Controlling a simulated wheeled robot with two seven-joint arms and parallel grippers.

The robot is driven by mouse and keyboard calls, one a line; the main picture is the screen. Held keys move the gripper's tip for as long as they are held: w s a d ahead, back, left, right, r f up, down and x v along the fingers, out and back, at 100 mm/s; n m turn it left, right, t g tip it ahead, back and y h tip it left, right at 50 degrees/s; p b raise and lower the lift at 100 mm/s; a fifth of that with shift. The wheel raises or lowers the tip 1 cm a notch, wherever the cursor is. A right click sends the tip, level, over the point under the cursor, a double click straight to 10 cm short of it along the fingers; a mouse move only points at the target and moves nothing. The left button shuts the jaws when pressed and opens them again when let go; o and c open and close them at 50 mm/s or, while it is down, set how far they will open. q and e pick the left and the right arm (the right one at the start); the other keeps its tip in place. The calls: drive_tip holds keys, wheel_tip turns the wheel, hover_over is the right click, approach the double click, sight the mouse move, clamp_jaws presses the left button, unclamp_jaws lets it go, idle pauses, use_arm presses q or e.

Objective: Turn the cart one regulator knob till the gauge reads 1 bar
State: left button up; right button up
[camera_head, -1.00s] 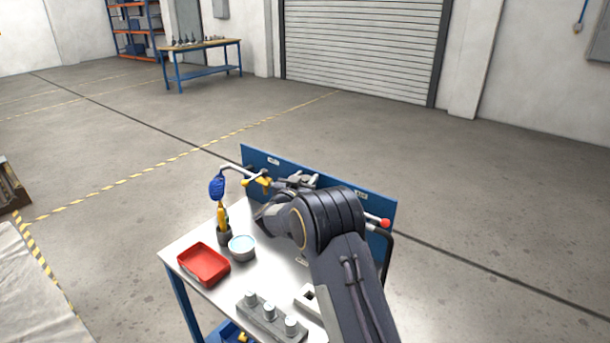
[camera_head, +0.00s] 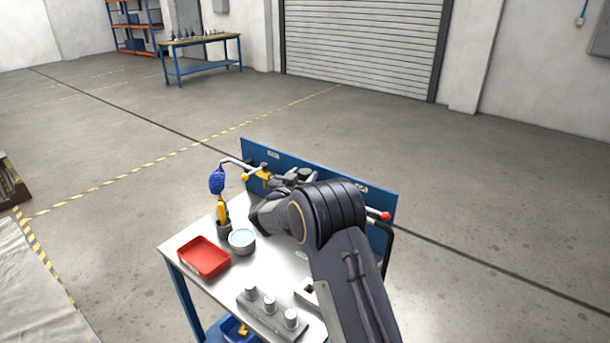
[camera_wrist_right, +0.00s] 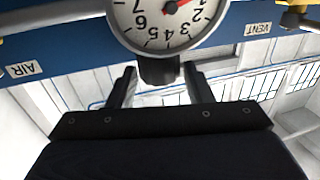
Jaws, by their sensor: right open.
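My right gripper (camera_wrist_right: 162,78) is open in the right wrist view, one finger on each side of a dark cylindrical knob (camera_wrist_right: 160,70). A gap shows beside the knob, and I cannot tell whether either finger touches it. The round white gauge (camera_wrist_right: 160,25) is directly above the knob in this view, upside down and cut off by the top edge. Its red needle points right, towards the low numbers, but the exact reading is unclear. In the head view my right arm reaches over the cart (camera_head: 205,290) and hides most of the gripper and regulator. My left gripper is out of view.
The blue panel (camera_head: 375,199) stands along the cart's far edge, with a yellow-handled valve (camera_head: 262,174) and a red knob (camera_head: 385,216). A red tray (camera_head: 203,257), a bowl (camera_head: 242,241) and a grey block with pegs (camera_head: 270,312) stand on the top. Open floor surrounds the cart.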

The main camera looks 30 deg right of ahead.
sight(302, 175)
drive_tip(key=b+v, duration=0.1)
drive_tip(key=v, duration=0.4)
drive_tip(key=shift+s+a, duration=0.25)
drive_tip(key=shift+a, duration=0.05)
drive_tip(key=shift+d+r+y, duration=0.1)
drive_tip(key=shift+r+y, duration=0.1)
drive_tip(key=shift+y, duration=0.1)
drive_tip(key=s+a+r+n+t+y, duration=0.2)
drive_tip(key=s+a+r+n+y, duration=0.15)
drive_tip(key=s+y, duration=0.4)
drive_tip(key=s+a+r+n+t+y, duration=0.1)
drive_tip(key=s+a+r+n+y, duration=0.15)
drive_tip(key=s+a+y, duration=0.45)
drive_tip(key=s+a+f+n+g+y, duration=0.1)
drive_tip(key=s+a+f+g, duration=0.1)
drive_tip(key=s, duration=0.7)
drive_tip(key=s+a+f+n+g+y, duration=0.1)
drive_tip(key=s+f+g, duration=0.2)
drive_tip(key=s, duration=0.6)
drive_tip(key=s+a+f+n+g+y, duration=0.1)
drive_tip(key=s+a+f+g, duration=0.1)
drive_tip(key=s, duration=0.7)
wheel_tip(302, 175, down, 3)
drive_tip(key=shift+a+r+g, duration=0.15)
drive_tip(key=shift+a+g, duration=0.15)
drive_tip(key=shift+g, duration=0.2)
